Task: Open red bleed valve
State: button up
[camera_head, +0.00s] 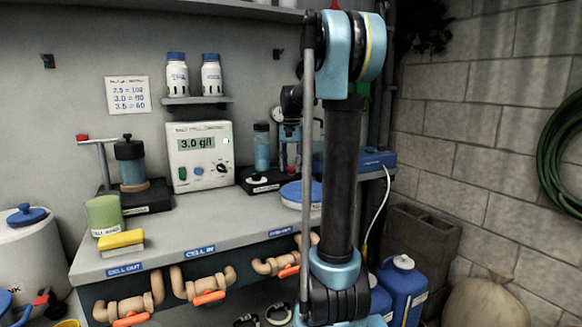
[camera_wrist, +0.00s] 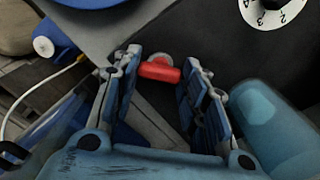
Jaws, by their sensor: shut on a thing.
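The red bleed valve (camera_wrist: 160,71) shows in the wrist view as a short red handle on a pale round fitting, against a dark surface. My gripper (camera_wrist: 162,60) has one finger on each side of it and is shut on the red handle. The handle lies crosswise between the fingertips. In the head view my arm stands in front of the right end of the bench, and I cannot make out the valve or the gripper's fingertips there.
The bench (camera_head: 185,232) carries a white meter (camera_head: 201,156) reading 3.0 g/l, a yellow sponge (camera_head: 121,240) and a green cup (camera_head: 104,214). Pipes with orange handles (camera_head: 208,298) run below its front. Blue jugs (camera_head: 403,290) stand right of my arm. A blue cylinder (camera_wrist: 262,115) is close beside the right finger.

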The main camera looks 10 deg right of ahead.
jog(key=n, duration=0.4)
jog(key=shift+w+n, duration=0.1)
jog(key=shift+n, duration=2.8)
jog(key=o, duration=1.1)
jog(key=shift+c, duration=0.2)
notch_tip(320, 180, up, 12)
jog(key=shift+f, duration=0.1)
